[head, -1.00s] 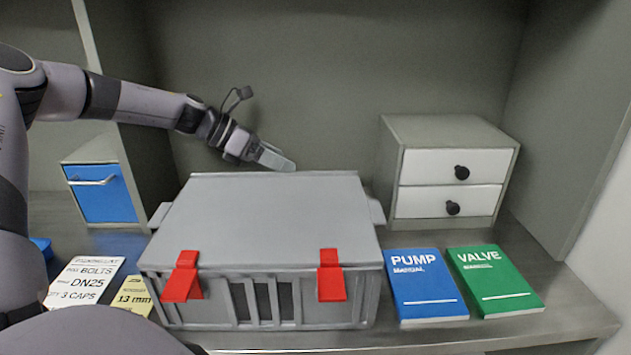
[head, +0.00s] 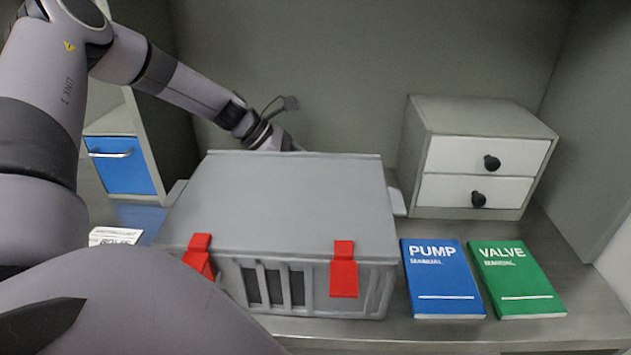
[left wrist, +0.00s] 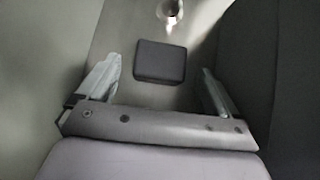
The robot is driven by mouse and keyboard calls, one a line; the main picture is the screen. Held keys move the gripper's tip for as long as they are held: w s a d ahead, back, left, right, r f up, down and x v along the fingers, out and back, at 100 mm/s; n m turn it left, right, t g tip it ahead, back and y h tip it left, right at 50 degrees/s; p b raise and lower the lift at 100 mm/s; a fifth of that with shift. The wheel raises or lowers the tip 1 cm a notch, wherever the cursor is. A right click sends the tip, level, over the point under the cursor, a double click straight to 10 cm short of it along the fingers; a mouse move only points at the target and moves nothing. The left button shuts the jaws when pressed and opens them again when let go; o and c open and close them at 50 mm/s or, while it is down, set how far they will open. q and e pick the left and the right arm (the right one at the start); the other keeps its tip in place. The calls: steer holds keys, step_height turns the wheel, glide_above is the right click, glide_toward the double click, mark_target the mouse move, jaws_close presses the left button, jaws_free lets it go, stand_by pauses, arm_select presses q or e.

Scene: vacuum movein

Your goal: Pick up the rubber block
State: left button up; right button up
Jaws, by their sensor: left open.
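The rubber block (left wrist: 160,62) is a dark, rounded rectangular block on the grey surface in the left wrist view. It lies ahead of my left gripper (left wrist: 162,85), between the lines of its two spread fingers, with nothing held. Contact between the fingers and the block does not show. In the head view my left arm reaches behind the grey lidded crate (head: 290,200), which hides the gripper's fingers and the block. My right gripper does not show.
A white two-drawer cabinet (head: 478,155) stands right of the crate. A blue pump manual (head: 440,280) and a green valve manual (head: 517,280) lie in front of it. A blue-fronted cabinet (head: 122,172) is at left. A shiny round object (left wrist: 170,10) sits beyond the block.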

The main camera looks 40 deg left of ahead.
arm_select(q)
steer(key=shift+x, duration=1.15)
steer(key=shift+w, duration=0.1)
steer(key=c, duration=1.1)
steer(key=shift+r, duration=0.15)
steer(key=shift+c, duration=0.2)
